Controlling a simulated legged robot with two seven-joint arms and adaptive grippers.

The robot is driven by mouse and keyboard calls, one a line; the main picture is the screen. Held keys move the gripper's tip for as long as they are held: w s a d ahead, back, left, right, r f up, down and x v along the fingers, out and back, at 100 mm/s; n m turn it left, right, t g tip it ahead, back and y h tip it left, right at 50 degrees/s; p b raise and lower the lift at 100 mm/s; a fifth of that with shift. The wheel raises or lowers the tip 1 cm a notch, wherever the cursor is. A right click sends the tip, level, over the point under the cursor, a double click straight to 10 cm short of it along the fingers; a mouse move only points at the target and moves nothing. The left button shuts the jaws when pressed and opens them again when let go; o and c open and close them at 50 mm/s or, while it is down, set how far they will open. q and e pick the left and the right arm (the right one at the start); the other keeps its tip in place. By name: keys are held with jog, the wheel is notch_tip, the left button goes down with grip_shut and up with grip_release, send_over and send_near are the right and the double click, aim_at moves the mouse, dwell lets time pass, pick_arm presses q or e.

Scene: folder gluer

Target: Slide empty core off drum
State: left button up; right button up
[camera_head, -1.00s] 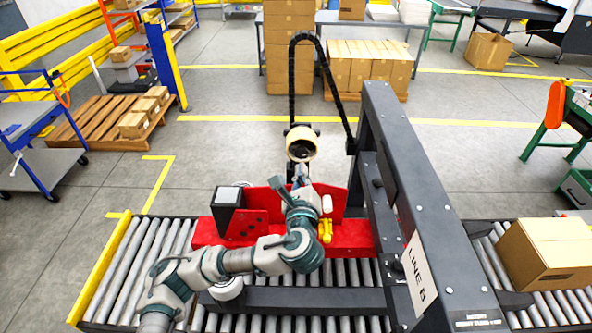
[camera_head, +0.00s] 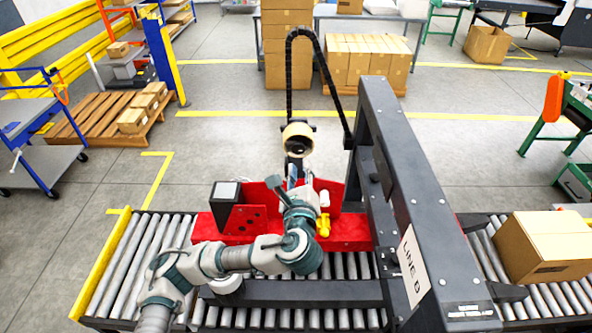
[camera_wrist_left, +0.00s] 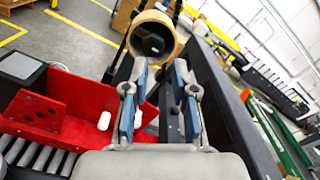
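The core (camera_head: 298,139) is a tan ring with a dark middle, on the drum of the red machine (camera_head: 345,232) on the conveyor. In the left wrist view the core (camera_wrist_left: 152,22) is just beyond my left gripper's fingertips, with the dark drum (camera_wrist_left: 150,44) inside it. My left gripper (camera_wrist_left: 160,75) is open, its two blue-padded fingers apart with nothing seen between them. In the head view my left gripper (camera_head: 297,178) is just below the core, partly hidden by its own wrist. Whether the fingers touch the core I cannot tell. My right gripper is not in view.
A black cable chain (camera_head: 290,80) arches behind the core. A cardboard box (camera_head: 545,245) sits on the rollers at right.

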pick_arm(q)
jog(key=s+d, duration=0.1)
jog(key=s, duration=1)
jog(key=shift+s+d+f, duration=0.15)
jog(key=shift+s+d, duration=0.1)
jog(key=shift+s, duration=0.1)
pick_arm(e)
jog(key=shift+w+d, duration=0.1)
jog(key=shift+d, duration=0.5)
